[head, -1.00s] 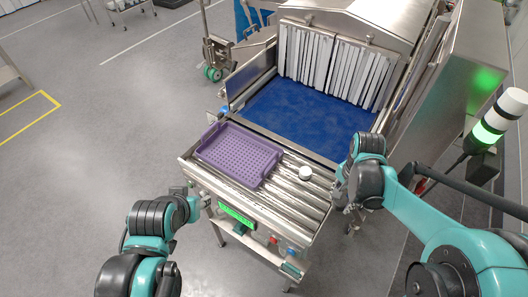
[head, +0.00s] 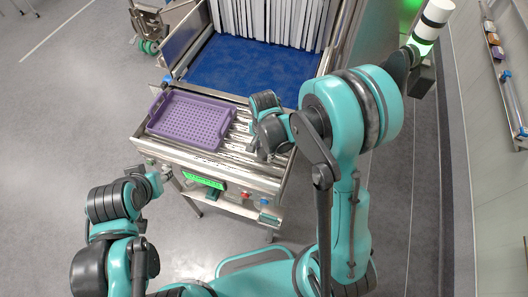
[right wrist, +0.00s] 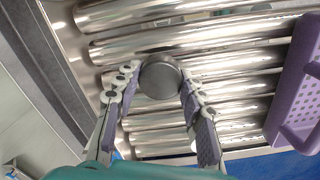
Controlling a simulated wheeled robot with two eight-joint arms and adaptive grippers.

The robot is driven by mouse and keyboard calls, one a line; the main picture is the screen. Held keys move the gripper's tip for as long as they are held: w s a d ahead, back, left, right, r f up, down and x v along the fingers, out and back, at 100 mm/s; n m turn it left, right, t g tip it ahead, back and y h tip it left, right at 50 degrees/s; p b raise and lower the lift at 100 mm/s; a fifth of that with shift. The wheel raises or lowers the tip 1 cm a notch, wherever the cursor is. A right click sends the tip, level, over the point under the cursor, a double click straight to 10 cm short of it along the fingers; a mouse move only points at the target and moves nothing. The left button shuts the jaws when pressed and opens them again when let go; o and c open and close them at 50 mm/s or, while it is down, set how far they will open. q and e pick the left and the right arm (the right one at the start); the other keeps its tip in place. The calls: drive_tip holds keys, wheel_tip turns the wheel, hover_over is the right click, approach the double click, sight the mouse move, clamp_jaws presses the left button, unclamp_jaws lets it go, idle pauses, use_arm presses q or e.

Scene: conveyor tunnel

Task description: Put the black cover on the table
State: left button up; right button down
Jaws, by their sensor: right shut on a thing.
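My right gripper (right wrist: 157,84) has its two fingers on either side of a small round dark grey piece (right wrist: 160,76), the only thing here that could be the black cover. It is shut on this piece over the metal rollers. In the head view, my right gripper (head: 262,153) is at the right part of the roller table (head: 240,152) and hides the piece. My left gripper (head: 154,184) is off the table's front left corner, and its fingers are too small to read.
A purple perforated tray (head: 190,120) lies on the rollers left of my right gripper. Behind it is a blue belt (head: 245,68) leading to a white strip curtain (head: 270,22). A signal lamp (head: 432,22) stands at the right. Grey floor is open at the left.

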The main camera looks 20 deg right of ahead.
drive_tip(key=shift+f, duration=0.35)
drive_tip(key=shift+f, duration=0.1)
drive_tip(key=c, duration=0.9)
unclamp_jaws()
